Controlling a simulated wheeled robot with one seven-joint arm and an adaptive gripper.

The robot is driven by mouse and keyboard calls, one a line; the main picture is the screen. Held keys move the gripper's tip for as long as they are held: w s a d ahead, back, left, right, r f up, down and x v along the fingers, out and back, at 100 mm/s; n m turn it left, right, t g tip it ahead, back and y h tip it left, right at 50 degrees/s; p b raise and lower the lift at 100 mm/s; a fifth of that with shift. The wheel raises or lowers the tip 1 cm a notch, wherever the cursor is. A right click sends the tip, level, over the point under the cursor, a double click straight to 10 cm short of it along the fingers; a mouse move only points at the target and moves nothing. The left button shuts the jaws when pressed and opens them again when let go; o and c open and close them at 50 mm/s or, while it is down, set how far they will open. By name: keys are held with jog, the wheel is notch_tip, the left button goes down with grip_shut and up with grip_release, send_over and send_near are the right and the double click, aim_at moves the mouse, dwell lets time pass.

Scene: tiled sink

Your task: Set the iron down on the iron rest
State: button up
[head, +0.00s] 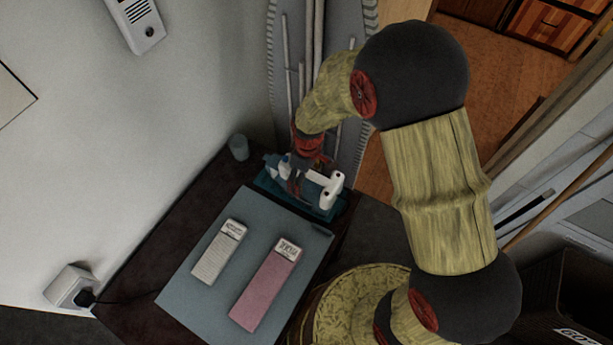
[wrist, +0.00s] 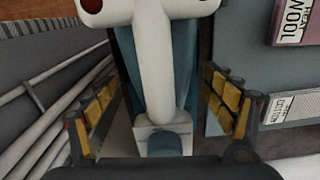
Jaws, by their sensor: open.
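The white and blue iron (head: 331,187) lies at the far end of the dark counter, over a flat teal base that looks like the iron rest (head: 327,214). Whether the iron sits fully on it is hard to tell, since my gripper covers part of both. My gripper (head: 306,178) reaches down over the iron. In the wrist view, the iron's white handle (wrist: 157,60) runs between the two open fingers of my gripper (wrist: 162,92). A gap shows on each side of the handle. Blue surface shows beneath it.
A grey-blue mat (head: 206,273) lies nearer on the counter, with a pale box (head: 217,254) and a pink box (head: 264,290) on it. A small grey cup (head: 238,147) stands behind, by the wall. A plug and cord sit at the socket (head: 68,285). Pale poles stand beyond the iron.

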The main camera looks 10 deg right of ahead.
jog(key=shift+r, duration=0.35)
notch_tip(320, 180, up, 11)
jog(key=shift+d+r, duration=0.1)
jog(key=shift+r, duration=0.1)
dwell(0.5)
jog(key=shift+s+m, duration=0.15)
jog(key=shift+m, duration=0.35)
jog(key=s+d+r+m+t, duration=0.2)
jog(key=s+d+r+m, duration=0.2)
jog(key=s+r, duration=0.5)
jog(key=s+d+r+m+t, duration=0.3)
jog(key=s+d+r, duration=0.5)
jog(key=r, duration=0.4)
jog(key=shift+s+r+m, duration=0.3)
jog(key=shift+s+m, duration=0.25)
jog(key=shift+m, duration=0.35)
